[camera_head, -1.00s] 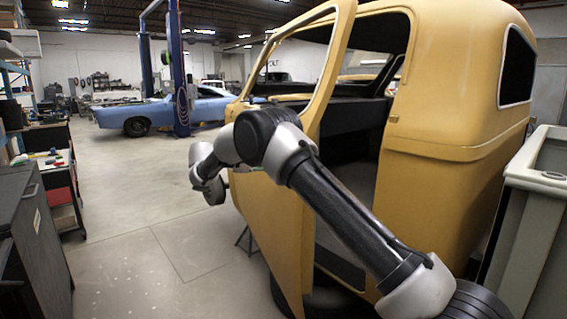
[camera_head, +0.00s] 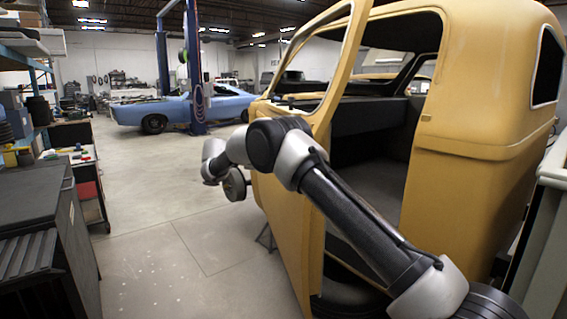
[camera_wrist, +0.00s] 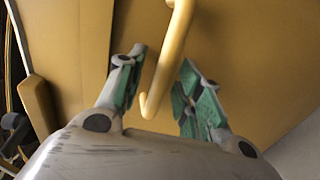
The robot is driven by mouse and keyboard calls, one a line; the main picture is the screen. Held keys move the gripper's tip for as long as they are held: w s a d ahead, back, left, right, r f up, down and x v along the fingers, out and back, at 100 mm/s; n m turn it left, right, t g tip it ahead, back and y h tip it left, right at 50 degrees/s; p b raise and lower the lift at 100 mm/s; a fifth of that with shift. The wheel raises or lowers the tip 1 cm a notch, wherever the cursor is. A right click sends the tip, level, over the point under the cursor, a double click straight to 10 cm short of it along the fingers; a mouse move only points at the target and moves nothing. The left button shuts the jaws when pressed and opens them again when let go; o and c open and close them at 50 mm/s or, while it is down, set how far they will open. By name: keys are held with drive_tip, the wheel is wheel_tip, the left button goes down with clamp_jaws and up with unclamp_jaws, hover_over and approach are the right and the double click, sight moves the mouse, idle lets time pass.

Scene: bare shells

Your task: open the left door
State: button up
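The left door (camera_head: 291,230) of the yellow vehicle body stands ajar in the head view, with the dark cabin showing between it and the rear body. In the wrist view, the door's yellow panel (camera_wrist: 245,40) fills the background. A yellow bar-shaped handle (camera_wrist: 167,60) runs between the two green-padded fingers of my gripper (camera_wrist: 163,62). The fingers are apart, with a gap visible beside the handle. Firm contact is not visible.
The yellow body (camera_head: 470,170) stands right of the door. A dark cabinet (camera_head: 40,215) is at the left. A grey bin (camera_head: 545,240) stands at the right edge. A blue car (camera_head: 180,108) and a blue lift post (camera_head: 194,70) are farther back. Open floor (camera_head: 170,240) lies left of the door.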

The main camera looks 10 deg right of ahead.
drive_tip(key=shift+a, duration=0.1)
drive_tip(key=v, duration=0.7)
drive_tip(key=shift+a, duration=0.2)
drive_tip(key=shift+c, duration=0.3)
